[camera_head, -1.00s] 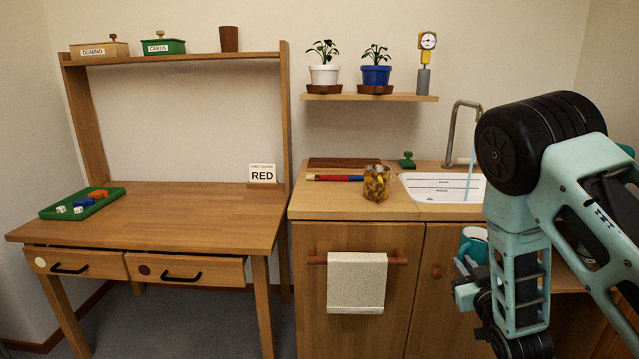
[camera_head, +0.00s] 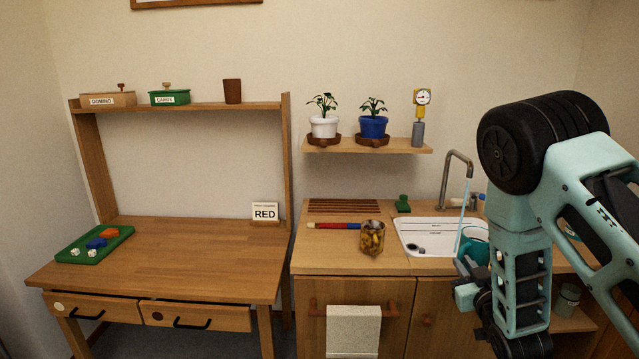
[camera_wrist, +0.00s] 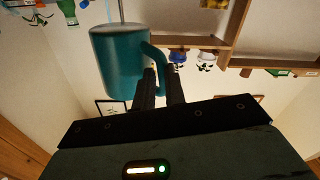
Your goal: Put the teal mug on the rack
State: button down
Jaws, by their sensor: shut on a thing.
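The teal mug (camera_head: 474,244) is held by my gripper (camera_head: 466,272) in front of the sink, partly hidden by my arm. In the wrist view the mug (camera_wrist: 118,65) is at upper left, and my gripper's fingers (camera_wrist: 160,86) are shut on its handle. The mug's contents cannot be seen. A flat brown slatted wooden rack (camera_head: 345,206) lies at the back of the counter, left of the sink. Its slats look bare.
A tap (camera_head: 458,172) runs water into the white sink (camera_head: 420,235). A glass jar (camera_head: 371,238), a red and blue rod (camera_head: 333,226) and a green stamp-like object (camera_head: 403,204) stand or lie near the rack. The wall shelf (camera_head: 365,147) above holds two potted plants.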

jog(key=shift+r, duration=0.65)
jog(key=s+f, duration=1.5)
jog(key=f, duration=0.2)
jog(key=shift+s, duration=0.4)
